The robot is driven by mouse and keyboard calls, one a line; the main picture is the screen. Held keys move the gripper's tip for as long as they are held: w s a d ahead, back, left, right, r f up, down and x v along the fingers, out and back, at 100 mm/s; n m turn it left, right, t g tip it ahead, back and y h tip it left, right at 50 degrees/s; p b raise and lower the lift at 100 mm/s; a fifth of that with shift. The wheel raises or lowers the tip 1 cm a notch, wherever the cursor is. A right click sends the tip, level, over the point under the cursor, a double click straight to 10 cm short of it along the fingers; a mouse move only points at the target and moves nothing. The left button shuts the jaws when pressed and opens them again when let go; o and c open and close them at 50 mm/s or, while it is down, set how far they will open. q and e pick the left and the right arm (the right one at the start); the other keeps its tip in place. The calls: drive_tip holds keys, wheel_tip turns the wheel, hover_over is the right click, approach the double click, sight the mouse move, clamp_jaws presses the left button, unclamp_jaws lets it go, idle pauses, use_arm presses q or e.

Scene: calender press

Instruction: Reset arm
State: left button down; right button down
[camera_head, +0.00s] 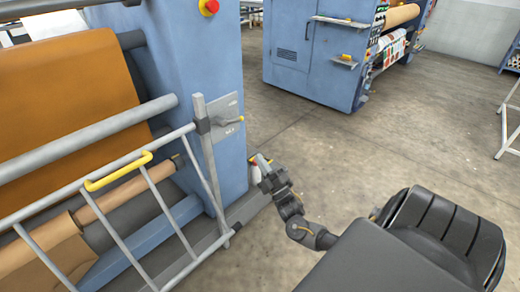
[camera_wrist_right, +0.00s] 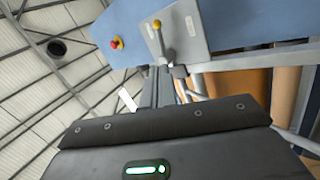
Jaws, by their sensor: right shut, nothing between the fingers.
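My right gripper (camera_head: 260,163) is at the end of my dark arm, in front of the right side of the near blue press and low beside it. Its fingers are shut and empty. In the right wrist view the shut fingers (camera_wrist_right: 168,88) point up toward a grey panel with a lever. The lever also shows in the right wrist view (camera_wrist_right: 158,36), apart from the fingers. My left gripper is not in view.
The near press (camera_head: 195,70) holds brown rolls behind a grey gate (camera_head: 130,215) with a yellow handle (camera_head: 118,171). A red emergency button (camera_head: 209,7) is at its top. A second blue press (camera_head: 315,55) stands farther back. The concrete floor (camera_head: 340,150) between is clear.

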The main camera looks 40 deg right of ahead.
idle(0.3)
